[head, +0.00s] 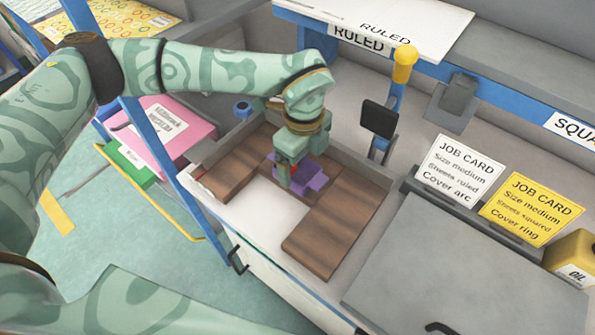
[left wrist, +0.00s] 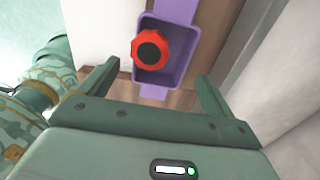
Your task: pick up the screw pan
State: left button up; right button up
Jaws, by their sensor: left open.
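The screw pan is taken to be the small purple pan (head: 316,180) on the brown wooden pieces inside the open bay. It also shows in the left wrist view (left wrist: 178,68), with a tab at its near end and a red knob (left wrist: 136,58) with a dark centre at its left side. My left gripper (head: 290,172) points down over the pan and partly hides it in the head view. In the left wrist view its two fingers (left wrist: 158,76) stand wide apart, with the pan's near tab between them and nothing gripped. My right gripper is not in view.
Brown wooden pieces (head: 335,225) lie around a white area (head: 265,212) in the bay. A dark upright pad (head: 379,118) and a blue post with a yellow top (head: 404,65) stand behind. Two job cards (head: 457,172) and a yellow oil can (head: 572,258) are to the right.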

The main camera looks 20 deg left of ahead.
aim_at(302, 179)
pick_arm(q)
notch_tip(302, 179, down, 4)
jog(key=shift+f+b, duration=0.15)
jog(key=shift+b, duration=0.3)
jog(key=c, duration=1.1)
jog(key=shift+r, duration=0.2)
